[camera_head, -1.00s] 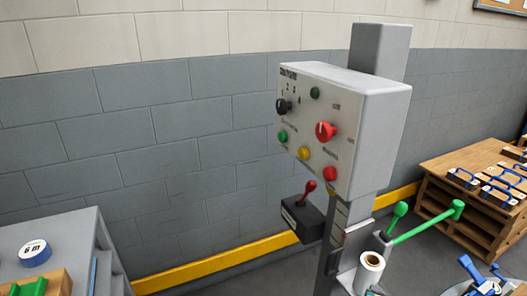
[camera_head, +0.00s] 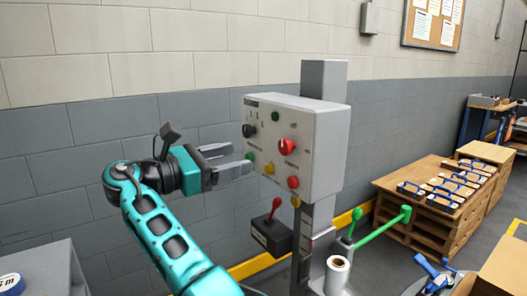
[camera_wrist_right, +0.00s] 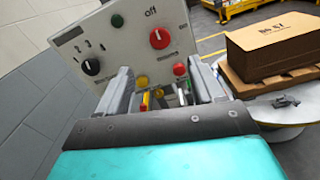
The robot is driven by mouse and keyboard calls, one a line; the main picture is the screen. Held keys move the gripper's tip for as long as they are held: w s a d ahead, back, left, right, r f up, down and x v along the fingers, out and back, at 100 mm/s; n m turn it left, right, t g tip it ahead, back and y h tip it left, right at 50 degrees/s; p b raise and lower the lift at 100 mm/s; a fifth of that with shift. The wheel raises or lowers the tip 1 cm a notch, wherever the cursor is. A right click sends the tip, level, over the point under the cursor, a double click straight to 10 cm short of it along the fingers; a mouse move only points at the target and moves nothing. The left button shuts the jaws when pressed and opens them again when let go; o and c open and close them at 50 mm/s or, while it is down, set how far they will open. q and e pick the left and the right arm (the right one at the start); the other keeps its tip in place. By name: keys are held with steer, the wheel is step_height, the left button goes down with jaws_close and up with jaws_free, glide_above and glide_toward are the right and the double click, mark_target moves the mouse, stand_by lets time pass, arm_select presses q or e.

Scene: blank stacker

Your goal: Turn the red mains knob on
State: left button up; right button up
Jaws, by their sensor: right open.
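The red mains knob (camera_head: 286,146) is on the face of the grey control box (camera_head: 323,155), right of the middle. In the right wrist view the knob (camera_wrist_right: 159,38) shows a short white mark toward its upper part, below the word "off". My right gripper (camera_head: 241,160) is open and empty, left of the box, its fingers pointing at the panel's left side. In the right wrist view its fingers (camera_wrist_right: 160,75) are spread below the knob, apart from it. My left gripper is not in view.
Near the red knob are a black selector (camera_head: 249,131), a green button (camera_head: 275,116), a yellow button (camera_head: 268,169) and a red button (camera_head: 293,182). A red-handled lever box (camera_head: 272,235) and a green lever (camera_head: 380,228) sit lower. A wall is behind.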

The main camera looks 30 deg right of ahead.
mark_target(283, 148)
steer(key=d, duration=0.8)
steer(key=w+d, duration=0.1)
steer(key=d, duration=0.3)
steer(key=shift+d+f, duration=0.1)
steer(key=shift+d, duration=0.2)
steer(key=c, duration=1.1)
